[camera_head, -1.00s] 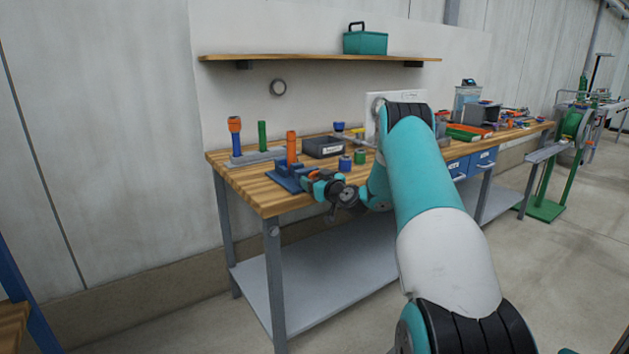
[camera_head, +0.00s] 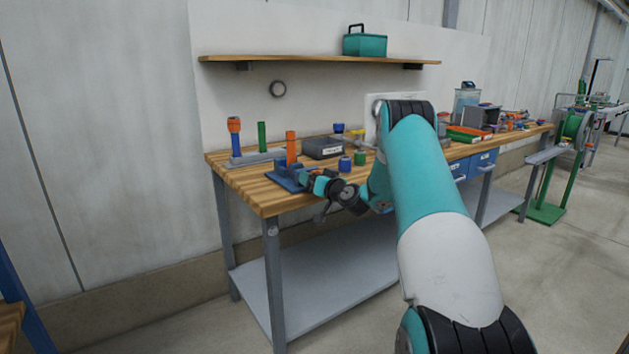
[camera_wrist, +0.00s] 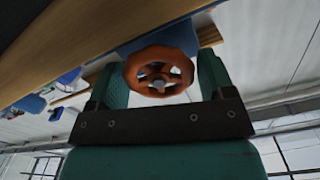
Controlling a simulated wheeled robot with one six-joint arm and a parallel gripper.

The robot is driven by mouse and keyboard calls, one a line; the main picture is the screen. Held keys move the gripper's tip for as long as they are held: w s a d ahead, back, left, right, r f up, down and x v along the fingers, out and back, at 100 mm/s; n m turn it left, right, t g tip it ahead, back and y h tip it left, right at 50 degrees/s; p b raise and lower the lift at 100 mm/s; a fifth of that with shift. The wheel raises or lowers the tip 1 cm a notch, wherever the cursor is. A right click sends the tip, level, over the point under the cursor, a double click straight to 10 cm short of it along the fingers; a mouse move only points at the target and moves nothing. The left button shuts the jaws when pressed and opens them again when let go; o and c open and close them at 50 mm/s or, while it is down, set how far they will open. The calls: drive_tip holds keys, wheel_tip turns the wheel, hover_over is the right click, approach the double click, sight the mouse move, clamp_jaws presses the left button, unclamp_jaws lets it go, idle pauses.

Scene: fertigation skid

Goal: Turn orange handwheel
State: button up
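The orange handwheel (camera_wrist: 160,72) is a small spoked wheel with a pale hub. In the wrist view it sits between the two teal fingers of my gripper (camera_wrist: 163,80), and its rim meets both fingers at the sides. My gripper looks shut on it. A blue body (camera_wrist: 160,38) shows behind the wheel. In the head view my gripper (camera_head: 312,180) is at the front edge of the bench, beside a blue fixture (camera_head: 284,178). There the handwheel is mostly hidden by my gripper.
A grey holder (camera_head: 255,158) stands at the back left. A shelf (camera_head: 300,57) hangs above.

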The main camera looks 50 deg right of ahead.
drive_tip(key=shift+o, duration=1)
drive_tip(key=b+v, duration=0.6)
drive_tip(key=v, duration=1.1)
drive_tip(key=shift+s, duration=0.25)
